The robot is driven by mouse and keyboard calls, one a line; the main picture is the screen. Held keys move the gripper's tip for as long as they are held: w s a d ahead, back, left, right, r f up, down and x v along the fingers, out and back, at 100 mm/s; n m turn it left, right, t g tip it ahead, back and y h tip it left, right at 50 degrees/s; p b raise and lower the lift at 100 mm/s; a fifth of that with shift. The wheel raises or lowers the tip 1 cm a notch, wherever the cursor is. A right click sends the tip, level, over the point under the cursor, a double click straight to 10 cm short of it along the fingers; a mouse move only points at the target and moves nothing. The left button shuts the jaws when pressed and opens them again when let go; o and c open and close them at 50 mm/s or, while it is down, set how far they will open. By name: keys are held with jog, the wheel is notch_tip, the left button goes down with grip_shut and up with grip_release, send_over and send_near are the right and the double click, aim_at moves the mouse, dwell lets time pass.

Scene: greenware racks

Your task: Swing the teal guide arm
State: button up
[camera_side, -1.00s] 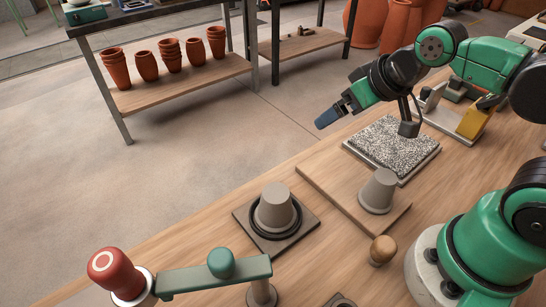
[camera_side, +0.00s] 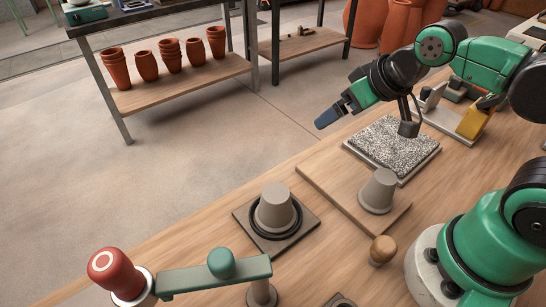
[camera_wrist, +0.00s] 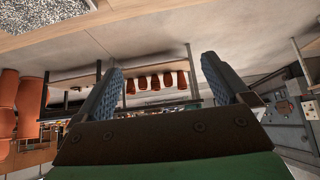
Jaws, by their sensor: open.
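The teal guide arm (camera_side: 190,279) is a flat bar with a rounded teal knob (camera_side: 221,263) on top. It lies level near the front edge of the side view, with a grey post (camera_side: 262,293) under its right end. Its left end meets a red-capped post (camera_side: 110,272). My gripper (camera_side: 331,116) is far from it, up and to the right, raised in the air beyond the speckled slab. In the wrist view my gripper (camera_wrist: 158,85) shows two blue ridged fingers spread wide with nothing between them. The guide arm does not show in the wrist view.
A grey cup (camera_side: 275,207) stands upside down on a dark square plate (camera_side: 242,216). Another grey cup (camera_side: 378,191) stands on a wooden board (camera_side: 325,188). A wooden knob (camera_side: 382,250) stands nearby. The speckled slab (camera_side: 390,146) lies behind. Terracotta pots (camera_side: 171,55) are on a rack beyond.

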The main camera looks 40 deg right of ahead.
jog(key=shift+a, duration=0.1)
jog(key=c, duration=0.4)
jog(key=a+m+g+y, duration=0.1)
jog(key=a, duration=0.2)
jog(key=a+m+g+y, duration=0.2)
jog(key=a, duration=0.2)
jog(key=a+r+m+g+y, duration=0.1)
jog(key=a+m+g, duration=0.1)
jog(key=a, duration=0.2)
jog(key=shift+s+a+y, duration=0.15)
jog(key=shift+s+y, duration=0.05)
jog(key=shift+y, duration=0.1)
jog(key=shift+c, duration=0.3)
jog(key=m+g+y, duration=0.2)
jog(key=m+g, duration=0.3)
jog(key=g, duration=0.3)
send_near(222, 253)
jog(key=x, duration=0.4)
jog(key=shift+a+f, duration=0.1)
jog(key=shift+f, duration=0.25)
jog(key=shift+s+a+f, duration=0.1)
jog(key=shift+s+a, duration=0.15)
jog(key=shift+a, duration=0.05)
jog(key=x, duration=0.5)
jog(key=shift+s, duration=0.1)
grip_shut()
